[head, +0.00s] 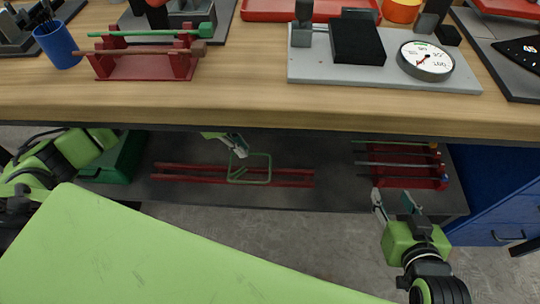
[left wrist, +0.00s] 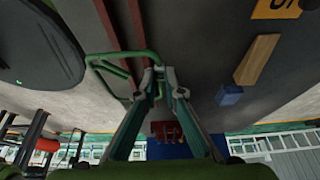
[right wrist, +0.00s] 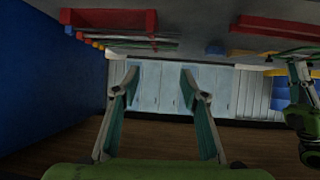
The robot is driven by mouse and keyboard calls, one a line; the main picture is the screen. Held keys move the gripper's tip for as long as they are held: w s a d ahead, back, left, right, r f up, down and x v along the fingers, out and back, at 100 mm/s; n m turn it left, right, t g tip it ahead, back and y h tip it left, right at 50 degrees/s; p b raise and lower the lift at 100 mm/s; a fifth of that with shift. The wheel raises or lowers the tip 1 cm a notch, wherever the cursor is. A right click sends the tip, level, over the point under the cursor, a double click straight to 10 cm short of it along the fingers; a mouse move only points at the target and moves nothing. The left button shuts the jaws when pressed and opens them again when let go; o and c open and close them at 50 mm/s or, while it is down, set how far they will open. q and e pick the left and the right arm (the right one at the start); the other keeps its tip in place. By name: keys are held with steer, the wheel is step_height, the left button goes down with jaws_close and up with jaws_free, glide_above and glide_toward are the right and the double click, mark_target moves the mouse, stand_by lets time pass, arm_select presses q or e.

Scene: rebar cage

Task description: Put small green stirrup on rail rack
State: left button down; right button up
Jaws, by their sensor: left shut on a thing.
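The small green stirrup (head: 270,168) is a thin, square bent ring. My left gripper (head: 240,150) is shut on one side of it, under the table's front edge. The rail rack (head: 290,182) is two long red rails on the dark lower shelf. In the head view the stirrup overlaps the rails; I cannot tell whether it touches them. In the left wrist view the stirrup (left wrist: 120,54) extends left from the fingertips (left wrist: 168,88), across the red rails (left wrist: 107,25). My right gripper (head: 393,204) is open and empty, in front of the shelf's right part; its spread fingers (right wrist: 160,78) show in the right wrist view.
The wooden tabletop (head: 250,98) overhangs the lower shelf (head: 330,195). A red rack with several bars (head: 405,178) stands at the shelf's right, a green box (head: 120,160) at its left. A blue cabinet (head: 495,205) is at far right.

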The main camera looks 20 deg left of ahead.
arm_select(q)
steer(key=w+d, duration=0.1)
steer(key=d, duration=0.2)
steer(key=d+b, duration=0.1)
steer(key=d, duration=0.2)
steer(key=w+d, duration=0.1)
steer(key=d, duration=0.2)
steer(key=shift+w+b, duration=0.3)
steer(key=shift+b, duration=0.1)
step_height(320, 180, down, 3)
steer(key=shift+f+b, duration=0.15)
steer(key=shift+b, duration=0.7)
steer(key=shift+f, duration=0.1)
arm_select(e)
steer(key=w+a+r+t+y, duration=0.1)
steer(key=r+t, duration=0.4)
steer(key=r, duration=0.4)
steer(key=w+a+r+t+y, duration=0.1)
steer(key=r+t, duration=0.4)
steer(key=r, duration=0.5)
steer(key=shift+w+a+y, duration=0.4)
steer(key=shift+a+y, duration=0.25)
steer(key=shift+y, duration=0.15)
arm_select(q)
steer(key=c, duration=2.1)
jaws_free()
steer(key=shift+c, duration=0.2)
